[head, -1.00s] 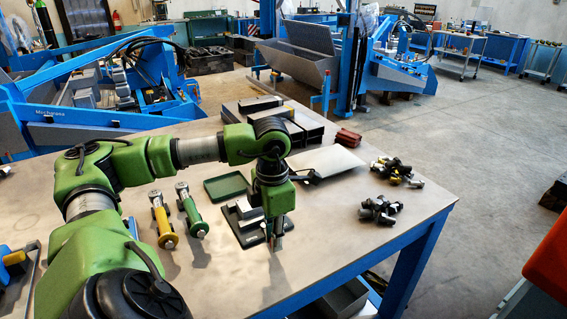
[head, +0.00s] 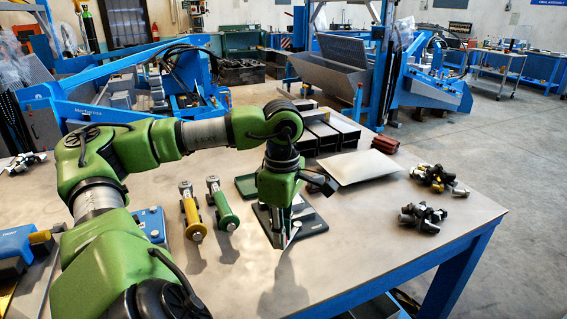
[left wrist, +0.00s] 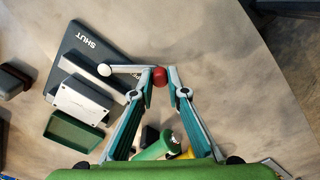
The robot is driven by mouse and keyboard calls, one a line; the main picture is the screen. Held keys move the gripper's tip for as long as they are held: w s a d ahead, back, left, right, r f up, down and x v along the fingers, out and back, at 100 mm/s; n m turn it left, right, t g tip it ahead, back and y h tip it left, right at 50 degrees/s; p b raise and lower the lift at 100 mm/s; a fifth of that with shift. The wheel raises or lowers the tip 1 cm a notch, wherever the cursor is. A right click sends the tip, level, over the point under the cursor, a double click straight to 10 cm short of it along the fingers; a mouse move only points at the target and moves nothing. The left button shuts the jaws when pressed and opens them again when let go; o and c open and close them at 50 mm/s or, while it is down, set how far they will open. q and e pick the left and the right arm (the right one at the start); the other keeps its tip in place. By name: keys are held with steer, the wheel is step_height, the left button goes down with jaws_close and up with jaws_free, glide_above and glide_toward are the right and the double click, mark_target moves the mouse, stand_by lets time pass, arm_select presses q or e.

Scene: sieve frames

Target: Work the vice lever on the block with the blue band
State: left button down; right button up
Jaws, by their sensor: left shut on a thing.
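The vice has a dark base plate (head: 312,226) marked SHUT; the plate also shows in the left wrist view (left wrist: 72,62). A pale grey block (left wrist: 80,98) sits on it between grey parts; I see no blue band on it. A silver lever (left wrist: 128,68) runs across to a red knob (left wrist: 160,76). My left gripper (head: 285,243), also in the left wrist view (left wrist: 161,77), is shut on the red knob at the lever's end, in front of the vice. In the head view it hides much of the vice. My right gripper is not in view.
A green tray (head: 243,188) lies behind the vice. Yellow (head: 195,230) and green (head: 229,220) handled tools lie to its left. The table's front right is clear.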

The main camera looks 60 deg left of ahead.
arm_select(q)
steer(key=shift+a, duration=0.1)
stand_by(0.4)
steer(key=c, duration=2)
jaws_free()
steer(key=shift+s, duration=0.1)
step_height(320, 180, up, 5)
steer(key=shift+r, duration=0.1)
steer(key=shift+s+a+r, duration=0.15)
steer(key=shift+a+r, duration=0.1)
steer(key=shift+d+r, duration=0.2)
steer(key=shift+r, duration=0.5)
steer(key=r, duration=0.5)
steer(key=shift+w, duration=0.2)
